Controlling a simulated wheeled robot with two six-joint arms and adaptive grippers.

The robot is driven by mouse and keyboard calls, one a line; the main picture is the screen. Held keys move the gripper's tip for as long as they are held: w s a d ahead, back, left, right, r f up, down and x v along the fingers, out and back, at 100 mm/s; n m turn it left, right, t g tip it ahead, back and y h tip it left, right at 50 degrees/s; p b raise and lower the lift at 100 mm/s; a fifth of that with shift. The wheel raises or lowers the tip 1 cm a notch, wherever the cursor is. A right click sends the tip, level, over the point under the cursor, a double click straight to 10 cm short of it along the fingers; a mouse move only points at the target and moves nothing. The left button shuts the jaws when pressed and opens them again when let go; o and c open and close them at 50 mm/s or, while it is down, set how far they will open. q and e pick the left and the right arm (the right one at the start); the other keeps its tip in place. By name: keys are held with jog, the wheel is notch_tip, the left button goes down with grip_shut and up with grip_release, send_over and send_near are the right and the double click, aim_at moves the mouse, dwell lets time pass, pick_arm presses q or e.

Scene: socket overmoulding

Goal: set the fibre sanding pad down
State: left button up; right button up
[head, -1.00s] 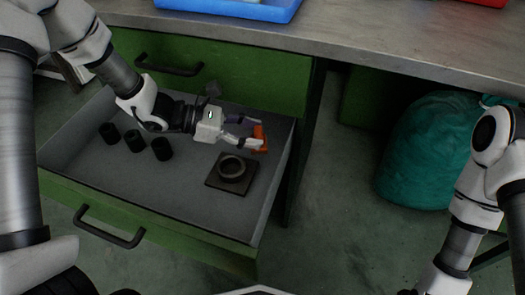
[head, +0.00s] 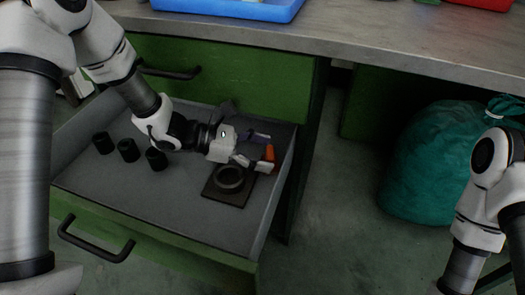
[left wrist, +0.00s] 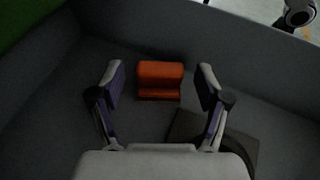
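The fibre sanding pad, an orange block (head: 270,153), rests on the floor of the open drawer near its right wall. My left gripper (head: 261,151) is open around or just short of it, low in the drawer. In the left wrist view the orange pad (left wrist: 160,80) shows between the two spread fingers of my left gripper (left wrist: 161,84), with a visible gap on each side. My right gripper is out of view; only part of the right arm shows at the right edge.
The green drawer (head: 160,256) also holds a dark square plate (head: 232,201) with a black ring (head: 230,178) and several black cylinders (head: 128,150). A workbench top (head: 400,45) overhangs behind. A teal bag (head: 425,165) stands on the floor at right.

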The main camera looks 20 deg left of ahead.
pick_arm(q)
jog(key=shift+r, duration=0.25)
jog(key=shift+a+r+p, duration=0.25)
jog(key=shift+a+p, duration=0.05)
jog(key=shift+p, duration=0.15)
jog(key=p+v, duration=0.6)
jog(key=v, duration=0.4)
jog(key=shift+s+a+r, duration=0.15)
jog(key=shift+a+r, duration=0.05)
jog(key=shift+a, duration=0.05)
jog(key=shift+s+a+f, duration=0.15)
jog(key=shift+a, duration=0.25)
